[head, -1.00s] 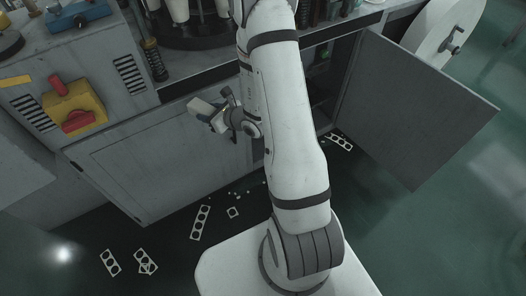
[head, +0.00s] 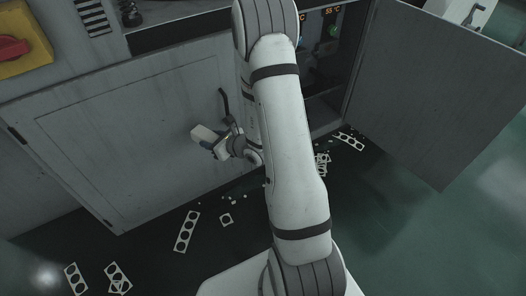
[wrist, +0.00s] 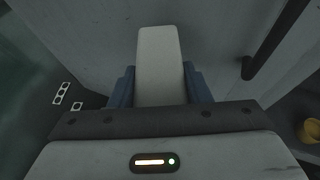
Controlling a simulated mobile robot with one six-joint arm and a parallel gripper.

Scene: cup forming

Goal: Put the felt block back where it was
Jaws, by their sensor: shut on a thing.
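The felt block (wrist: 160,52) is a pale, off-white oblong in the wrist view, held upright between the two blue-grey fingers of my gripper (wrist: 160,88). In the head view the pale block (head: 203,134) sticks out to the left of my gripper (head: 219,146), which is shut on it. The gripper is in front of a closed grey cabinet door (head: 130,140), above the floor. My arm hides part of the cabinet behind it. Where the block was before cannot be told from these frames.
A black door handle (wrist: 274,42) is to the right of the gripper. An open cabinet door (head: 440,90) juts out at right, beside a dark bay with lit displays (head: 333,11). Punched white strips (head: 187,231) and scraps litter the dark floor. A yellow round thing (wrist: 309,130) shows at right.

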